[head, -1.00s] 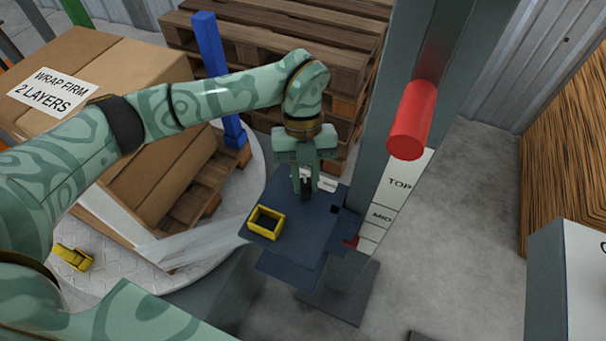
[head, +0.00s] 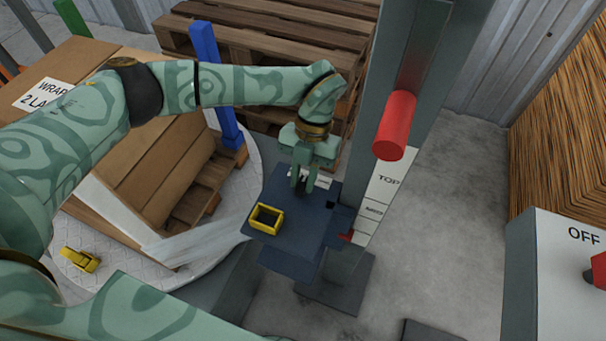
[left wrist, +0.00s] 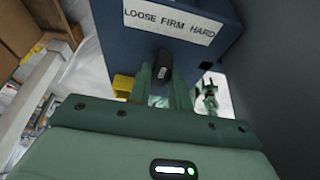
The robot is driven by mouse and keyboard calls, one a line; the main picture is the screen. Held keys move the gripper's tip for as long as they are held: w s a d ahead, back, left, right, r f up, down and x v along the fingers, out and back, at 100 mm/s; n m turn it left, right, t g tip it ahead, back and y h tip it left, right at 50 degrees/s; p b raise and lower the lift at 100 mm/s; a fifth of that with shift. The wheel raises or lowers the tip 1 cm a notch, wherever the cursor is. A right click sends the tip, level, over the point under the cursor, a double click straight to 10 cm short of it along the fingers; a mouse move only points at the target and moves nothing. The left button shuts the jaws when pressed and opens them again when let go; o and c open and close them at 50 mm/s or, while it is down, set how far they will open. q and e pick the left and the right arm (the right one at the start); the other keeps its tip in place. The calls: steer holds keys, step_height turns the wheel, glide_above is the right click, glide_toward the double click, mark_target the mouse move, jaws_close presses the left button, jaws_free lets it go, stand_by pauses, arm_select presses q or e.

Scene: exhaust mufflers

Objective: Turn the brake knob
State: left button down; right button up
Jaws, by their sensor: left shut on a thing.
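The brake knob (left wrist: 162,68) is small and dark with a pale mark. In the left wrist view it sits on the dark blue carriage (left wrist: 110,25), below a white label reading LOOSE FIRM HARD (left wrist: 172,18). My left gripper (left wrist: 162,82) is shut on the knob, one finger on each side. In the head view my left gripper (head: 302,187) reaches down to the carriage (head: 280,185), and its fingers mostly hide the knob. A small green forked shape (left wrist: 210,97) in the left wrist view may be my right gripper; its jaws are unclear.
A yellow open tray (head: 266,218) sits on the carriage. The grey mast (head: 412,60) with a red cylinder (head: 394,126) and TOP and MID labels stands close right. A wrapped box (head: 110,75) is left, and a control box marked OFF (head: 560,260) is right.

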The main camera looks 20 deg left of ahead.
arm_select(q)
steer(key=c, duration=1.3)
jaws_free()
steer(key=p+v, duration=0.3)
steer(key=v, duration=1.3)
steer(key=shift+w+r, duration=0.1)
steer(key=shift+w, duration=0.05)
